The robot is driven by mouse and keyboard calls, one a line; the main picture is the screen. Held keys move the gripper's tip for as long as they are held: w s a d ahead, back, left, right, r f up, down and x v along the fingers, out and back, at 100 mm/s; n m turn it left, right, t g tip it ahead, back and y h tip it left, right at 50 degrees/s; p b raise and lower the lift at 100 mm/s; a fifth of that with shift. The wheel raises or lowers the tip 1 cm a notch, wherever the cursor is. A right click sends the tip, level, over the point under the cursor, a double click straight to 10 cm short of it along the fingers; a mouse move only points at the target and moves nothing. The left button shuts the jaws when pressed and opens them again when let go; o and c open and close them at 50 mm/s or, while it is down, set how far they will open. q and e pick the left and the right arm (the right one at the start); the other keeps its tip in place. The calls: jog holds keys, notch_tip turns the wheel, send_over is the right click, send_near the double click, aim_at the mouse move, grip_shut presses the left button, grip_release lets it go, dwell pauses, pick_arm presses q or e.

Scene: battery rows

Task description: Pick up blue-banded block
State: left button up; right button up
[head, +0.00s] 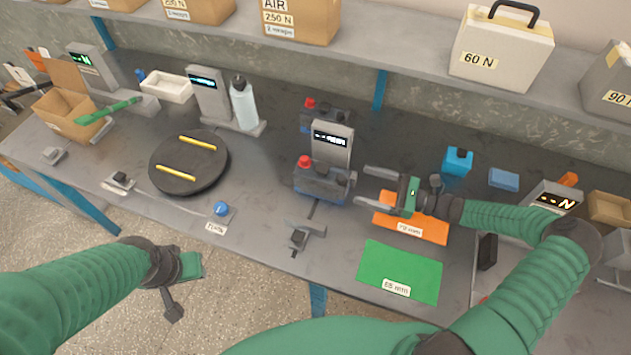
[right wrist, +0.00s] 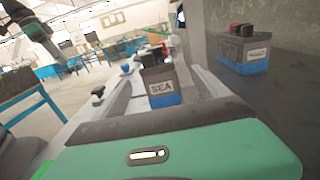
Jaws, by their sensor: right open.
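A dark block with a blue lower band and a red cap (head: 318,183) stands on the bench in front of a grey display post. A similar block (head: 318,119) stands behind the post, partly hidden by it. In the right wrist view, a blue-banded block labelled SEA (right wrist: 160,86) is ahead, and a second one (right wrist: 244,50) stands further right. My right gripper (head: 366,185) is open and empty, just right of the front block, its fingers pointing at it. My left gripper (head: 182,288) hangs off the bench's front edge; its jaws are unclear.
An orange mat (head: 432,229) lies under my right gripper, with a green mat (head: 400,270) nearer the front. A small clamp-like fixture (head: 300,238) sits in front of the block. A blue cube (head: 457,161) stands behind the gripper. A round dark plate (head: 188,160) lies to the left.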

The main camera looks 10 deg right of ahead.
aim_at(322, 172)
jog(key=p+x, duration=0.1)
jog(key=x, duration=1.2)
jog(key=shift+s+a+r, duration=0.15)
jog(key=shift+s+r, duration=0.05)
jog(key=shift+w, duration=0.2)
jog(key=shift+s, duration=0.1)
jog(key=shift+a, duration=0.2)
jog(key=c, duration=0.7)
grip_shut()
jog(key=shift+d+r, duration=0.1)
jog(key=shift+r, duration=0.1)
